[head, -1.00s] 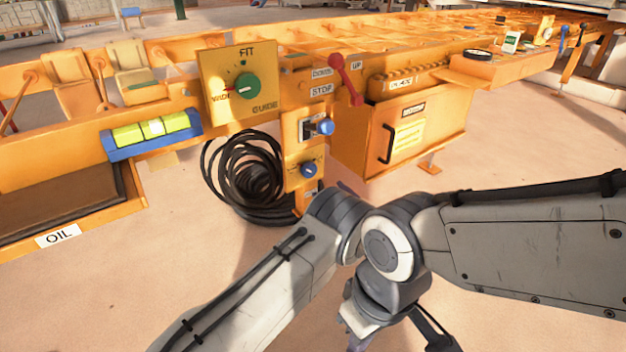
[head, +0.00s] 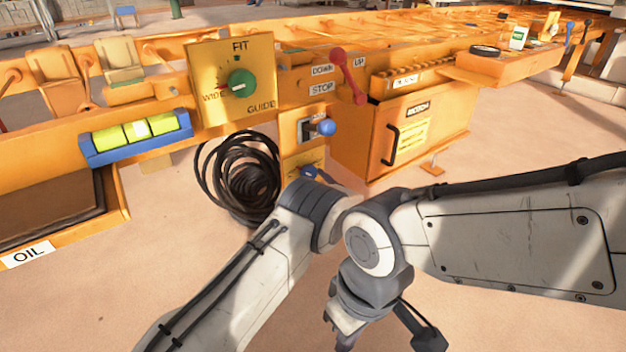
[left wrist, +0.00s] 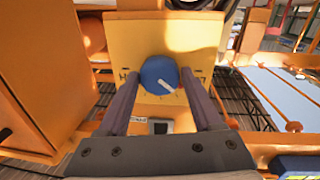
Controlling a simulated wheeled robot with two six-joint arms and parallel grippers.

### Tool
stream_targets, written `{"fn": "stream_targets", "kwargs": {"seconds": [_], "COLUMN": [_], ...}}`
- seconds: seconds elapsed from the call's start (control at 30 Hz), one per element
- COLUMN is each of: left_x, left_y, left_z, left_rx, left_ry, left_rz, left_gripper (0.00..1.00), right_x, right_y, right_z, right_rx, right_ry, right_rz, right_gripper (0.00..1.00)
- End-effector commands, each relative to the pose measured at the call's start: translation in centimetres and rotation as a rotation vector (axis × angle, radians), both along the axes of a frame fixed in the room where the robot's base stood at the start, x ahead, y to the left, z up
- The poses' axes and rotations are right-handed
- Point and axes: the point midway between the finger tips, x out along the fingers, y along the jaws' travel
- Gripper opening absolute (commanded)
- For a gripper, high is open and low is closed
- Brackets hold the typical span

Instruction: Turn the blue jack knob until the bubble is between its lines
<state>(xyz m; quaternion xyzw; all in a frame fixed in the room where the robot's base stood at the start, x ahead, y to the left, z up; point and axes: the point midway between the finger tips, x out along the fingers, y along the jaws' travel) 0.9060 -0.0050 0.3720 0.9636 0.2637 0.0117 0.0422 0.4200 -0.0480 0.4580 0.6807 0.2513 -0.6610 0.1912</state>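The blue jack knob (left wrist: 160,75), with a white mark, sits on a yellow scale plate in the left wrist view. My left gripper (left wrist: 159,73) has one finger on each side of it, apparently touching its rim. In the head view the knob (head: 309,173) is partly hidden by my left arm. The blue level (head: 137,146) holds a yellow-green vial. Its pale bubble (head: 141,127) shows in the middle section, seemingly toward the right line; its exact margin is too small to tell. My right gripper (head: 345,325) hangs at the bottom, its fingertips unclear.
The floor in front is clear.

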Motion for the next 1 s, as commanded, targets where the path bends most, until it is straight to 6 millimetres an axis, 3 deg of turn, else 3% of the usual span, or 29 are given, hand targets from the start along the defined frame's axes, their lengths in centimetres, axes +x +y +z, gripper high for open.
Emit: {"fn": "stream_targets", "kwargs": {"seconds": [0.03, 0.1, 0.13, 0.5, 0.77, 0.8, 0.87, 1.0], "left_x": [0.0, 0.0, 0.0, 0.0, 0.0, -0.1, 0.0, 0.0], "left_y": [0.0, 0.0, 0.0, -0.1, -0.1, -0.1, -0.1, -0.1], "left_z": [0.0, 0.0, 0.0, -0.1, -0.1, -0.2, -0.2, -0.1], "left_rx": [0.0, 0.0, 0.0, -0.136, -0.142, -0.142, -0.141, -0.141], "left_ry": [0.0, 0.0, 0.0, -0.097, -0.102, -0.102, -0.101, -0.101], "left_rz": [0.0, 0.0, 0.0, 0.0, -0.001, -0.001, -0.001, 0.0], "left_gripper": [0.43, 0.16, 0.07, 0.07, 0.07, 0.71, 0.93, 0.93], "right_x": [0.0, 0.0, 0.0, 0.0, 0.0, 0.0, 0.0, 0.0], "right_y": [0.0, 0.0, 0.0, 0.0, 0.0, 0.0, 0.0, 0.0], "right_z": [0.0, 0.0, 0.0, 1.0, 0.9, 0.9, 0.9, 0.9], "right_rx": [0.0, 0.0, 0.0, 0.0, 0.0, 0.0, 0.0, 0.0], "right_ry": [0.0, 0.0, 0.0, 0.0, 0.0, 0.0, 0.0, 0.0], "right_rz": [0.0, 0.0, 0.0, 0.0, 0.0, 0.0, 0.0, 0.0], "right_gripper": [0.0, 0.0, 0.0, 0.0, 0.0, 0.0, 0.0, 0.0]}}
